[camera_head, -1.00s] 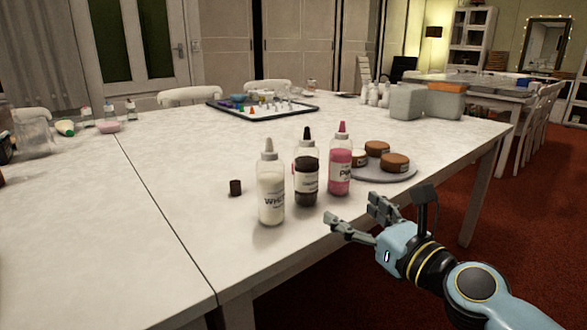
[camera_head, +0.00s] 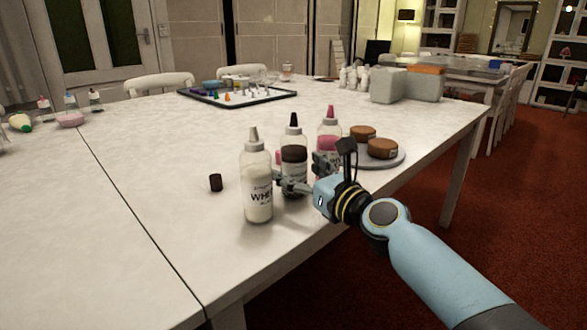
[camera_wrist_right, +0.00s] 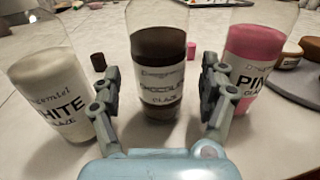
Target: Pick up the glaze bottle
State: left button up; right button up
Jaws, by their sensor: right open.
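Three glaze bottles stand upright in a row near the table's front edge: the white glaze bottle (camera_head: 257,190), the chocolate glaze bottle (camera_head: 293,158) and the pink glaze bottle (camera_head: 328,135). My right gripper (camera_head: 300,175) is open at the chocolate bottle. In the right wrist view, its two fingers (camera_wrist_right: 163,105) stand on either side of the chocolate bottle (camera_wrist_right: 157,55), with the white bottle (camera_wrist_right: 52,95) left and the pink bottle (camera_wrist_right: 250,70) right. The fingers partly cover the chocolate and pink bottles in the head view. I cannot tell whether they touch the glass. My left gripper is not in view.
A small dark cap (camera_head: 215,183) lies left of the bottles. A round grey plate (camera_head: 398,158) with brown cakes (camera_head: 382,148) stands to the right. A dark-edged tray (camera_head: 270,102) is farther back.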

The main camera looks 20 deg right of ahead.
jog(key=shift+w+a, duration=0.2)
jog(key=shift+w, duration=0.8)
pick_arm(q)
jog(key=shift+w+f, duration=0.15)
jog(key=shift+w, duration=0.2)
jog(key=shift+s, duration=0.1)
pick_arm(e)
jog(key=shift+c, duration=0.3)
jog(key=c, duration=0.8)
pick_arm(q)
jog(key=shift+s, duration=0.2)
pick_arm(e)
jog(key=shift+c, duration=0.2)
jog(key=shift+r, duration=0.1)
